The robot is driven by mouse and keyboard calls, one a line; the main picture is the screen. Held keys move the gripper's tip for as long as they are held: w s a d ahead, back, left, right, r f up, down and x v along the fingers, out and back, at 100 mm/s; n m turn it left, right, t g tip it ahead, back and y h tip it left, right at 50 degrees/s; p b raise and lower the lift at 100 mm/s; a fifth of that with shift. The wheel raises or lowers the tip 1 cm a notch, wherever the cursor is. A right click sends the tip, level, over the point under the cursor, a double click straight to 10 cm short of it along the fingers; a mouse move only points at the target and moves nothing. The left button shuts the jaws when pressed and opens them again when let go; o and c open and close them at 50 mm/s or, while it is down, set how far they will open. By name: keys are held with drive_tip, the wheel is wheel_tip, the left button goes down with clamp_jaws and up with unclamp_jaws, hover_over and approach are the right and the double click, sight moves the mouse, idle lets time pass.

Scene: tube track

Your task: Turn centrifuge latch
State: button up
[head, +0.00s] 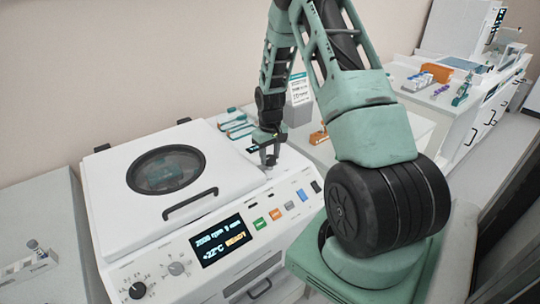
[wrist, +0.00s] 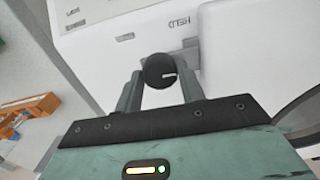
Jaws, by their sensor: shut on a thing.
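The white centrifuge (head: 120,205) stands with its lid (head: 205,153) down; the lid has a round dark window and a black bar handle (head: 190,204). The latch is a round black knob (wrist: 160,70) with a white mark, on the white top panel, seen in the wrist view. A label reading HELD (wrist: 184,23) shows upside down beside it. My gripper (head: 268,158) reaches down at the lid's right edge. In the wrist view its two fingers are on either side of the knob, shut on it. My gripper hides the knob in the head view.
Another bench (head: 455,115) with racks stands at the right. A grey counter lies at the left.

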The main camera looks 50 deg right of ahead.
sight(270, 157)
drive_tip(key=o, duration=1)
drive_tip(key=shift+r, duration=0.1)
wheel_tip(270, 157, up, 17)
drive_tip(key=b, duration=0.3)
drive_tip(key=shift+r+b, duration=0.15)
drive_tip(key=shift+b, duration=0.2)
